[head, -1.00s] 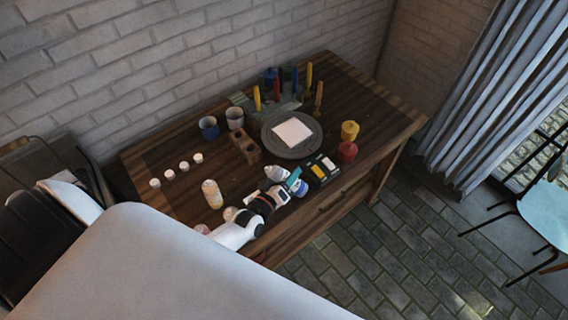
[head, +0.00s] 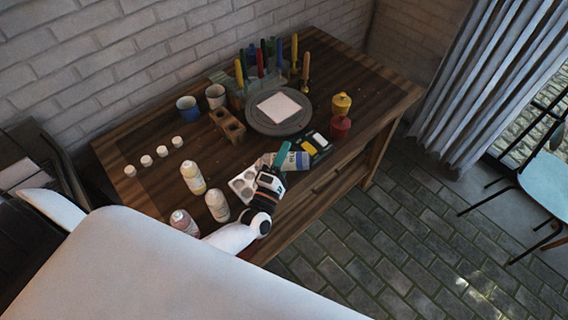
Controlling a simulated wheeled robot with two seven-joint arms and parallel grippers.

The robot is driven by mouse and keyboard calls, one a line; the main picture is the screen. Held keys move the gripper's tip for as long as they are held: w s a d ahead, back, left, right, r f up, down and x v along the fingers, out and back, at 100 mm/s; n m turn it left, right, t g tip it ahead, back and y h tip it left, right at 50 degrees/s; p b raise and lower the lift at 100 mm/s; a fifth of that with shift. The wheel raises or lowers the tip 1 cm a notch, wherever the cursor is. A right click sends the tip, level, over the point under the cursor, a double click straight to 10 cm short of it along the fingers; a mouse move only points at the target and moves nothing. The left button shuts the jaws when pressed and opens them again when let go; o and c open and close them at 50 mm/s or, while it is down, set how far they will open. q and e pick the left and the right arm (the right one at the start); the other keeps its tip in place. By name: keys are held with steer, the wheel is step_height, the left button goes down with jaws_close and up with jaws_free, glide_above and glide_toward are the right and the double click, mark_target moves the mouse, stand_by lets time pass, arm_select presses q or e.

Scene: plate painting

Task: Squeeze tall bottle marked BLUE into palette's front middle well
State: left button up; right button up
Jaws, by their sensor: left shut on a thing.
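My left gripper (head: 281,158) is shut on a pale bottle with a blue band (head: 297,161). The bottle is tilted well over, seemingly close to level; the lettering on it is too small to read. The white palette (head: 238,184) lies on the table just left of the gripper and is partly hidden by it. Its wells are small, and I cannot tell whether any paint is in them. My right gripper is not in view.
Several pale bottles stand left of the palette, one of them here (head: 193,178). White caps (head: 146,161) lie further left. A turntable (head: 262,126), a wooden block (head: 228,124), a dark paint box (head: 318,154), and a red jar (head: 340,126) stand behind.

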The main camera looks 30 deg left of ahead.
mark_target(256, 162)
arm_select(q)
steer(key=n+y+b, duration=0.1)
steer(key=n+b, duration=0.1)
steer(key=n, duration=0.1)
steer(key=a+n+y+b, duration=0.1)
steer(key=n+b, duration=0.1)
steer(key=n, duration=0.1)
steer(key=s+a+n+t+y+b, duration=0.1)
steer(key=n+y+b, duration=0.1)
steer(key=shift+f+n, duration=0.3)
steer(key=shift+n, duration=0.1)
steer(key=a+n+g+y+b, duration=0.1)
steer(key=n+y+b, duration=0.1)
steer(key=n+b, duration=0.1)
steer(key=s+a+n+g+y+b, duration=0.1)
steer(key=a+n+y+b, duration=0.1)
steer(key=n, duration=0.4)
steer(key=s+a+f+n+y+b, duration=0.1)
steer(key=a+n+y+b, duration=0.1)
steer(key=n+y+b, duration=0.1)
steer(key=shift+a+n+g+y+b, duration=0.2)
steer(key=shift+n+g+y+b, duration=0.3)
steer(key=shift+n, duration=0.6)
steer(key=shift+f+b, duration=0.65)
steer(key=shift+b, duration=0.25)
steer(key=shift+s+d+f, duration=0.1)
